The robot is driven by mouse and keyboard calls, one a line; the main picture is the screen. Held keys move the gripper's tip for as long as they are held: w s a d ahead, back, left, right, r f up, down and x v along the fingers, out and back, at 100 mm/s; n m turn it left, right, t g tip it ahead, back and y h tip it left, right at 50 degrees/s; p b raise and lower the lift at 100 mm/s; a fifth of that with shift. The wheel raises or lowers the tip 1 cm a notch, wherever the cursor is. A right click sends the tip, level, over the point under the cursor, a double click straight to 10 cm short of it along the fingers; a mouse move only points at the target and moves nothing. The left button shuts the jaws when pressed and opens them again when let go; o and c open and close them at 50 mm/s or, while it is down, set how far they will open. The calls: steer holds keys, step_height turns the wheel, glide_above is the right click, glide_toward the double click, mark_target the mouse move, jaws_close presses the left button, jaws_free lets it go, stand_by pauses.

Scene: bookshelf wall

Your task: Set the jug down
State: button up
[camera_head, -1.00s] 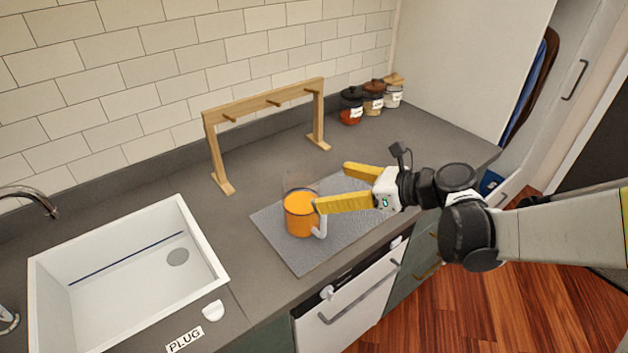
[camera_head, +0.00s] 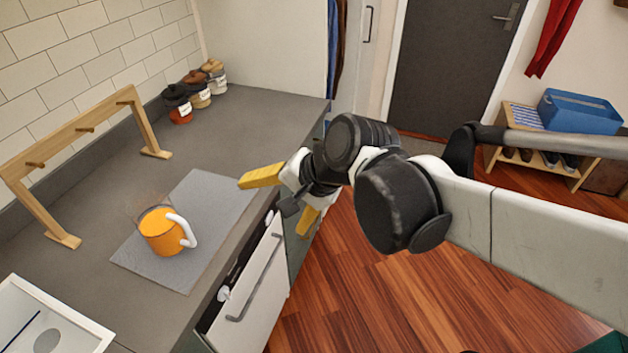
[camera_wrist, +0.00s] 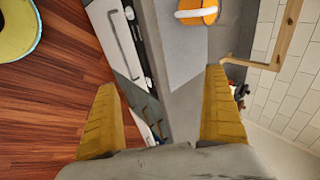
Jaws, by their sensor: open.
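The orange jug (camera_head: 161,232) with a white handle stands upright on a grey mat (camera_head: 205,197) on the counter, in the head view. In the wrist view the jug (camera_wrist: 197,12) shows at the top edge, partly cut off. My gripper (camera_head: 283,200) is open and empty. It is to the right of the jug and apart from it, near the counter's front edge, with one yellow finger over the counter side and the other over the floor side. The wrist view shows both yellow fingers (camera_wrist: 160,105) spread wide with nothing between them.
A wooden rack with pegs (camera_head: 82,128) stands behind the mat. Several lidded jars (camera_head: 180,108) stand at the back corner. A white sink (camera_head: 45,325) is at lower left. A white-fronted appliance (camera_head: 252,296) is below the counter. A bench with a blue box (camera_head: 578,111) is far right.

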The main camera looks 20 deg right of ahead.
steer(key=s+d+n+t+h, duration=0.1)
steer(key=s+d+n+h, duration=0.3)
steer(key=s+d+n, duration=0.3)
steer(key=d+n, duration=0.1)
steer(key=d, duration=0.2)
steer(key=shift+f+n+h, duration=0.15)
steer(key=shift+n+h, duration=0.15)
steer(key=shift+a, duration=0.1)
stand_by(0.4)
